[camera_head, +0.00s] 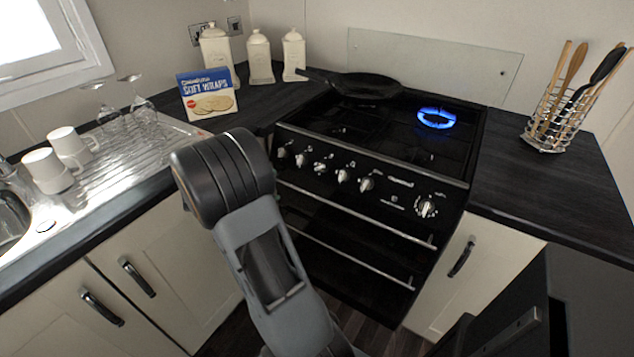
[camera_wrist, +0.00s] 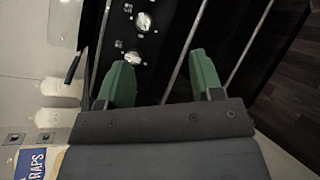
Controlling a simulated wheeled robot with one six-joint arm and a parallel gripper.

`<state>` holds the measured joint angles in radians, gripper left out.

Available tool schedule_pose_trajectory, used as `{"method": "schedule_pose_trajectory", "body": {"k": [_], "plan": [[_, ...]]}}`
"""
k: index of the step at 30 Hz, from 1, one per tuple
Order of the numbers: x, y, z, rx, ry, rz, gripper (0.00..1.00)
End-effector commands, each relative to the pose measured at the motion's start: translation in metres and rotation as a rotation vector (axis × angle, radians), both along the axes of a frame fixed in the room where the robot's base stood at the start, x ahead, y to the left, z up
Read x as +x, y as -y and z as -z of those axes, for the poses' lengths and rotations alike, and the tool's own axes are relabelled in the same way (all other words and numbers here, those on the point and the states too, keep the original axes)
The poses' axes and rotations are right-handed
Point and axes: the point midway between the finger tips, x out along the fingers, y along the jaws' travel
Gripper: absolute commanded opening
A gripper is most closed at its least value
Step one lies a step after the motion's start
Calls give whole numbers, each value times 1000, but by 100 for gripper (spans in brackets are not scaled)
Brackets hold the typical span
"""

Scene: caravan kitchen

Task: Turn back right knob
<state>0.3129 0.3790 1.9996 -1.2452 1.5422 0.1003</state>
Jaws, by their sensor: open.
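The black stove (camera_head: 375,210) has a row of silver knobs along its front panel, with a larger one (camera_head: 425,208) apart at the right end. I cannot tell from labels which is the back right knob. The back right burner (camera_head: 437,118) burns with a blue flame. My gripper (camera_wrist: 163,76) is open and empty, its two green fingers apart in the wrist view. Two knobs (camera_wrist: 143,22) and (camera_wrist: 134,58) show beyond the fingers, near the left one, with no contact visible. In the head view my arm hides the gripper.
A black pan (camera_head: 365,85) sits on the back left of the hob. Two oven handle bars (camera_head: 350,213) run across the stove front. A soft wraps box (camera_head: 208,95), white canisters (camera_head: 259,58), mugs (camera_head: 48,170) and a utensil rack (camera_head: 548,133) stand on the counters.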

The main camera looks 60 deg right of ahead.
Motion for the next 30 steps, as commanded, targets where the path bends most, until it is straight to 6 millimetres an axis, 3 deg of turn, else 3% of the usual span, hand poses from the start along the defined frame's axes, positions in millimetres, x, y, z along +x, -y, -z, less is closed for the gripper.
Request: {"method": "schedule_pose_trajectory", "body": {"k": [1, 3, 10, 24, 30], "plan": [[4, 12, 16, -47, -47, -3, 60], [10, 23, 22, -104, -94, -15, 60], [13, 48, 29, -189, -160, -31, 60], [-29, 123, 29, -191, -161, -30, 60], [-42, 146, 29, -190, -160, -32, 60]]}}
